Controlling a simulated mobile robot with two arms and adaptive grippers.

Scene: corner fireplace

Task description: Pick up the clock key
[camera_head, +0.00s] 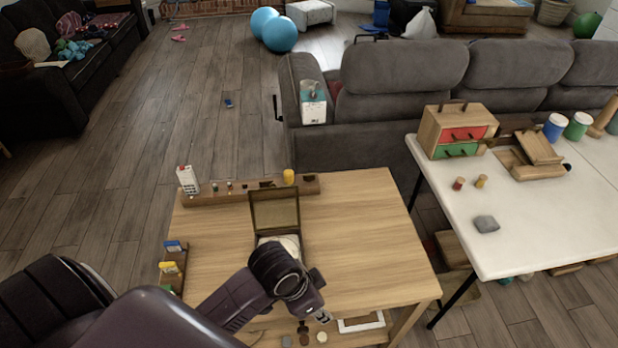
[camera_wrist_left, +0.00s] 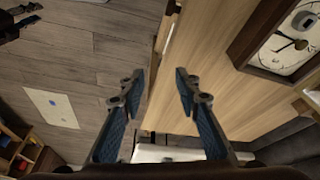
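My left gripper (camera_head: 322,316) is above the front right part of the wooden table in the head view. In the left wrist view its two fingers (camera_wrist_left: 155,88) are spread apart, with nothing between them. A brown box with a raised lid (camera_head: 275,209) stands on the table and holds a pale clock face (camera_head: 281,241), partly hidden by my left arm. The clock face (camera_wrist_left: 287,42) also shows at the upper right of the wrist view, with dark shapes on it. I cannot make out the clock key for certain.
A wooden rack (camera_head: 235,191) lines the table's back edge. A card holder (camera_head: 172,270) is at the left edge. Small dark items and a white frame (camera_head: 361,322) are at the front. A white table (camera_head: 545,225) stands to the right, and a grey sofa (camera_head: 400,90) behind.

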